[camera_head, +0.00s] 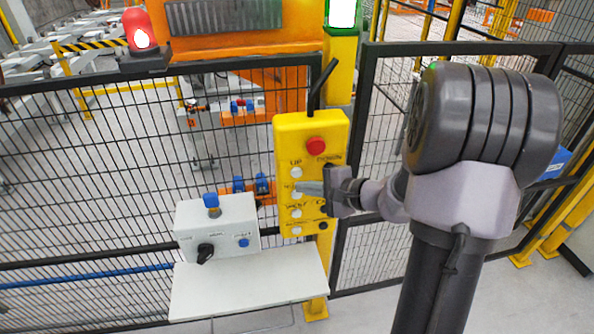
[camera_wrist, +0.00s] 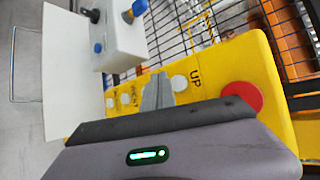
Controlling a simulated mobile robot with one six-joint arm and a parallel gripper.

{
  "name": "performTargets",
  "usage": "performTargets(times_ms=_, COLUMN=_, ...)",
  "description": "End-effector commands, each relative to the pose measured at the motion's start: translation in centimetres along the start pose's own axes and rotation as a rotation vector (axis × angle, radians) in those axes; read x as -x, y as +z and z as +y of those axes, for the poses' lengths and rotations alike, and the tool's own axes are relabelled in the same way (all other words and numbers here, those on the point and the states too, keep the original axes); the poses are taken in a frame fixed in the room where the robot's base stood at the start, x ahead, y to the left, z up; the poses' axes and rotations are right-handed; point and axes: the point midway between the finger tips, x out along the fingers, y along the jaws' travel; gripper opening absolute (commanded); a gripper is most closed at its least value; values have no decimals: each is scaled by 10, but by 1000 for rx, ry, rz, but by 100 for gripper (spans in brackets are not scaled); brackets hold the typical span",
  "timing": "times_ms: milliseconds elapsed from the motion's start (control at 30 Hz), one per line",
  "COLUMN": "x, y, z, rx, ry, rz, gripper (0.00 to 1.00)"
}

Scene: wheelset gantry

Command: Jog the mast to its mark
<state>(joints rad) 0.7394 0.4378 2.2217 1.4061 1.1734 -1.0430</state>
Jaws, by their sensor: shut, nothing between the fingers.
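The yellow pendant (camera_head: 308,140) hangs in front of the mesh fence, with a red stop button (camera_head: 316,146) near its top and rows of white and dark buttons below. The white button under the UP label (camera_head: 296,172) is uncovered. My gripper (camera_head: 308,188) is shut and empty, its fingertips at the second button row of the left column. In the wrist view the shut fingers (camera_wrist: 158,92) lie over the pendant face, beside the white UP button (camera_wrist: 179,83). They hide the button beneath them. I cannot tell whether they touch it. The mast is not clearly identifiable.
A grey control box (camera_head: 217,226) with a black knob, a blue button and a blue-topped switch stands on a white shelf (camera_head: 250,284) left of the pendant. A red lamp (camera_head: 139,30) and a green lamp (camera_head: 342,14) glow above. Black mesh fence (camera_head: 90,170) closes off the area behind.

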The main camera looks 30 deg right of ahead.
Motion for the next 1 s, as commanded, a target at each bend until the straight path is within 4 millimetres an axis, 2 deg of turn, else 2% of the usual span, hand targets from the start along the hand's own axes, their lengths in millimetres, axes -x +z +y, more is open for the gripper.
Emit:
performTargets(times_ms=233, x=-13, y=-9, z=-7, rx=0, ry=1, rz=0, gripper=0)
performTargets(times_ms=1000, x=-14, y=-10, z=-8, rx=-1, ry=1, rz=0, gripper=0)
